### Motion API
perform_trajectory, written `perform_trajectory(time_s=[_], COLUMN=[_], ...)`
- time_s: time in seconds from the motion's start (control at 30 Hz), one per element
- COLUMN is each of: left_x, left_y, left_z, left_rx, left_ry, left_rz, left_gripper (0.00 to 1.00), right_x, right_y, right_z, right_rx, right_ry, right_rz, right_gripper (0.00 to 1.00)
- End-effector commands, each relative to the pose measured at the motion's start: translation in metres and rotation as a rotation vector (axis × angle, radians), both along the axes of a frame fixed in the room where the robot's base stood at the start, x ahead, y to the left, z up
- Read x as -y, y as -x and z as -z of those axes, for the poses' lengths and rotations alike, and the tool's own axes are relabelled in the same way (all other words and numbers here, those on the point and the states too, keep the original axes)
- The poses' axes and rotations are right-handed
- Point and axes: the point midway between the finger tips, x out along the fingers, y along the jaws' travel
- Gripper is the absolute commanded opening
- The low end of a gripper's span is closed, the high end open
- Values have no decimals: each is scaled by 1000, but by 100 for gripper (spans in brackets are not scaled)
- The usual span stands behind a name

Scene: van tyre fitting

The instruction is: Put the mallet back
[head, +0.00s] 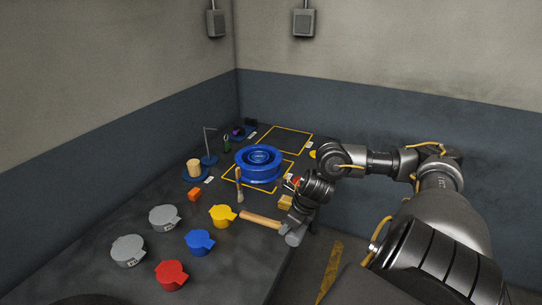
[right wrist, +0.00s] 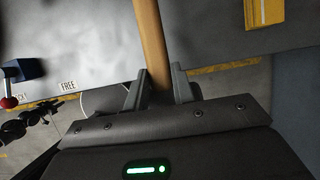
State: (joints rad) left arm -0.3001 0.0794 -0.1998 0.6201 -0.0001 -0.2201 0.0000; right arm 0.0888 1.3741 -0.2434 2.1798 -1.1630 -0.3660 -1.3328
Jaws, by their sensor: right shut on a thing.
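The mallet shows its wooden handle (head: 262,218) in the head view, lying nearly level over the table's right-hand front part. My right gripper (head: 291,230) is at the right end of the handle, near the table edge. In the right wrist view the wooden handle (right wrist: 151,45) runs up from between the two dark fingers of my right gripper (right wrist: 157,88), which is shut on it. I cannot tell the mallet's head clearly from the gripper. My left gripper is not in view.
The table (head: 130,205) holds red (head: 171,274), blue (head: 199,242), yellow (head: 222,215) and grey lidded pots. A blue wheel rim (head: 259,163) sits in a yellow-outlined square behind. A brush (head: 239,185) stands upright near the handle. A yellow block (head: 285,202) lies near my wrist.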

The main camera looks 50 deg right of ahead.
Motion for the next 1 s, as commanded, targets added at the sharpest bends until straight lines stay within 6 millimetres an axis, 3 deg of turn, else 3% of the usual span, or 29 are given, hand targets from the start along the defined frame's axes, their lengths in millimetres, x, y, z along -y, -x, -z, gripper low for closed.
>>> perform_trajectory(time_s=[0.03, 0.3, 0.63, 0.83, 1.0], left_x=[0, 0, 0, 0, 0], left_y=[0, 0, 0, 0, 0], left_z=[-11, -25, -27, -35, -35], left_rx=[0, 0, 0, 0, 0], left_ry=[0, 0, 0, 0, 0], left_rz=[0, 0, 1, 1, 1], left_gripper=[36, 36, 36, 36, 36], right_x=[-12, -43, -52, -55, -54], right_y=[-6, -13, -16, -16, -17], right_z=[-5, 44, 57, 84, 91], right_rx=[10, 1, 2, -3, 2], right_ry=[-8, -3, -2, -3, 1], right_rz=[-5, -2, -3, 2, -1], right_gripper=[0, 0, 0, 0, 0])
